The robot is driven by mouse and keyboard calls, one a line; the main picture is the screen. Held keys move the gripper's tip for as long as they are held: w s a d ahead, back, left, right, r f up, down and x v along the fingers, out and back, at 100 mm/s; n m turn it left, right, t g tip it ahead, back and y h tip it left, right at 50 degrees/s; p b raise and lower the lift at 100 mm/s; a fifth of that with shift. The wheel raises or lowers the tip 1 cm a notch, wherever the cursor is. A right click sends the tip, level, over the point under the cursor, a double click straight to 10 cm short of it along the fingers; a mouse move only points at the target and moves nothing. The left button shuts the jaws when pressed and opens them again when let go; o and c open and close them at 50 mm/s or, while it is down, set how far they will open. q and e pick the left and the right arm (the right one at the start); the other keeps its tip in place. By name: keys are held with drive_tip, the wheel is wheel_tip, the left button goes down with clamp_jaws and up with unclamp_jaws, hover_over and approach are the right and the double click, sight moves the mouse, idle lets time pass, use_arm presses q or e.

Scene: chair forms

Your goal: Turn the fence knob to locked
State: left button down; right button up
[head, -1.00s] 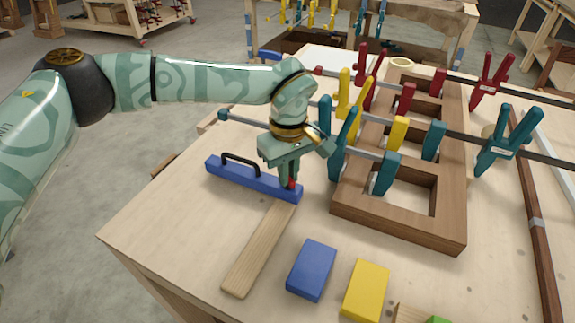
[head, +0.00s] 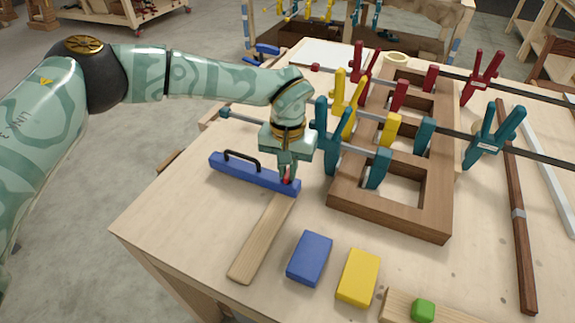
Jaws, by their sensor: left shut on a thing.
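A blue fence (head: 240,173) with a black handle lies on the workbench (head: 160,215), left of the clamped wooden frame. A red knob (head: 288,174) sits at the fence's right end, mostly hidden by my gripper. My left gripper (head: 287,176) points down over that end and is shut on the red knob. The knob's exact angle is hard to tell. A flat wooden strip (head: 262,238) runs from the fence's right end toward the front of the bench. My right gripper is not in view.
The brown wooden frame (head: 390,218) with several teal, yellow and red clamps stands close right of my gripper. A blue block (head: 310,258) and a yellow block (head: 358,277) lie in front. The bench's left front corner is clear.

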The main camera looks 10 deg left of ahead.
use_arm(q)
drive_tip(key=shift+m, duration=0.6)
drive_tip(key=c, duration=1.5)
unclamp_jaws()
drive_tip(key=shift+r, duration=0.15)
wheel_tip(320, 180, up, 16)
drive_tip(key=p, duration=0.3)
